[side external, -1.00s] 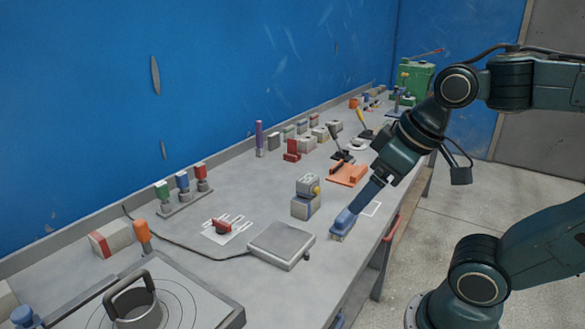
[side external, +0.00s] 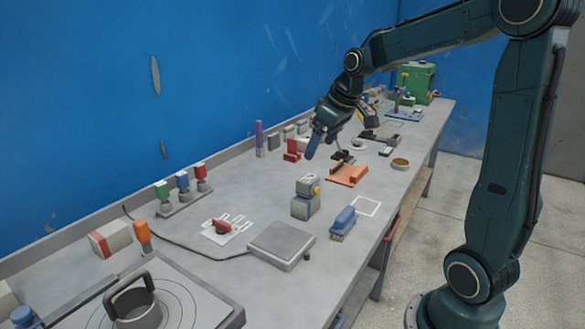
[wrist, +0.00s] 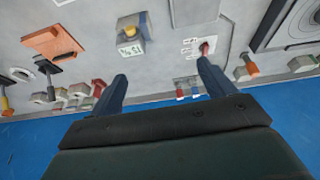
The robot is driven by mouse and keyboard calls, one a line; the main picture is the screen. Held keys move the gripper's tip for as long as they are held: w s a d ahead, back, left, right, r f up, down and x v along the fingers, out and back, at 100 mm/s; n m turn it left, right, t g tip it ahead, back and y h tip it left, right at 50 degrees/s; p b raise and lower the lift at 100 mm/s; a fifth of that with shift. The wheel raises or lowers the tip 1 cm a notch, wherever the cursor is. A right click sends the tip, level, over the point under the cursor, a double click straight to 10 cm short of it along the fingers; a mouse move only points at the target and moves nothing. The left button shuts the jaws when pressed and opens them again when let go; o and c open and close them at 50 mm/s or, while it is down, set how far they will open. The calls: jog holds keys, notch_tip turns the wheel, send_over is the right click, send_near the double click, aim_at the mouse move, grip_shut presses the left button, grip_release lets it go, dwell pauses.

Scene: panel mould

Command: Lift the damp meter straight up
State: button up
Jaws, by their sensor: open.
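A small boxy grey and beige device with a yellow knob (side external: 306,197) stands upright on the bench near the middle; it looks like the damp meter, though I cannot be sure. In the wrist view the same device (wrist: 131,36) shows a pale face with green marks, beyond my fingers. My gripper (side external: 316,146) is raised above the bench, farther back than the device and clear of it. In the wrist view my two fingers (wrist: 162,85) are spread wide with nothing between them.
A blue brush (side external: 343,222) lies beside a white outlined rectangle (side external: 366,207). A flat grey plate (side external: 281,244) is in front of the device. An orange fixture (side external: 347,174) and a red block (side external: 292,150) are behind it. A red-handled piece (side external: 222,227) sits on white markings at left.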

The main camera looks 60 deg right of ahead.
send_near(308, 178)
jog(key=shift+x, duration=2.6)
jog(key=shift+f, duration=0.15)
jog(key=shift+x, duration=2.45)
jog(key=c, duration=1.3)
jog(key=shift+c, duration=0.6)
